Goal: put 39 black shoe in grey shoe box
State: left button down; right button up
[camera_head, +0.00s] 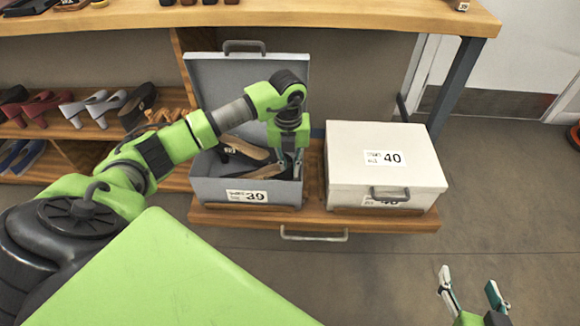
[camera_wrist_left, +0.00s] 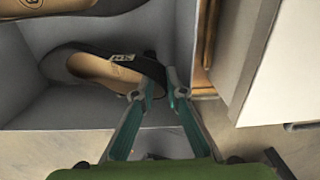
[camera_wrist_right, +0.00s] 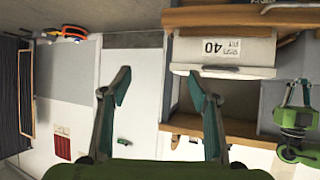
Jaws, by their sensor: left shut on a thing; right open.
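The grey shoe box (camera_head: 205,188), labelled 39, stands open on a pulled-out shelf, its lid (camera_head: 290,65) raised at the back. Two black shoes with tan insoles are inside: one farther back (camera_head: 232,146), and a nearer one (camera_head: 262,172). In the left wrist view the nearer shoe (camera_wrist_left: 90,62) lies along the box with its tagged end at my left gripper (camera_wrist_left: 158,92). That gripper, inside the box at its right side, is shut on this shoe's end. My right gripper (camera_head: 474,280) is open and empty above the floor at the lower right.
A closed white box (camera_head: 345,160) labelled 40 stands right of the grey box on the same shelf. Red, grey and black shoes (camera_head: 45,105) fill the racks at left. A wooden counter (camera_head: 330,14) runs above.

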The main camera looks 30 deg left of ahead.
pick_arm(q)
jog(key=shift+f, duration=0.2)
dwell(0.6)
jog(key=c, duration=2)
grip_release()
jog(key=shift+o, duration=0.2)
jog(key=shift+r, duration=0.1)
